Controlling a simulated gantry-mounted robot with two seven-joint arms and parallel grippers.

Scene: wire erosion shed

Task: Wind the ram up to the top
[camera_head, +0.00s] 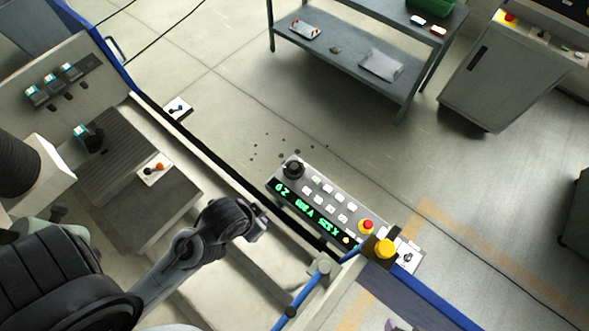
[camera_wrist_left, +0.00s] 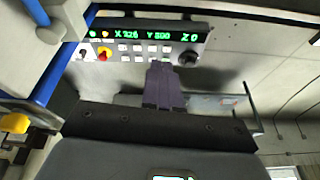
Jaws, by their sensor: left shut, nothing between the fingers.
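The control panel (camera_head: 330,208) lies in the middle of the head view, with a black round knob (camera_head: 293,168) at its upper left end. Its green display reads about X 326, Y 500, Z 0 in the left wrist view, where the knob (camera_wrist_left: 187,57) is at the right. My left gripper (camera_head: 262,222) is beside the panel, apart from the knob. Its purple fingers (camera_wrist_left: 163,85) are shut and empty, left of the knob in the wrist view. I cannot make out the ram for certain. A mauve tip (camera_head: 394,325) at the bottom edge looks like my right gripper; the remainder is out of view.
The panel has several pale buttons and a red stop button (camera_head: 366,227). A yellow button (camera_head: 384,249) stands by the blue rail (camera_head: 304,296). A grey workbench (camera_head: 345,58) and a cabinet (camera_head: 497,75) stand at the back.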

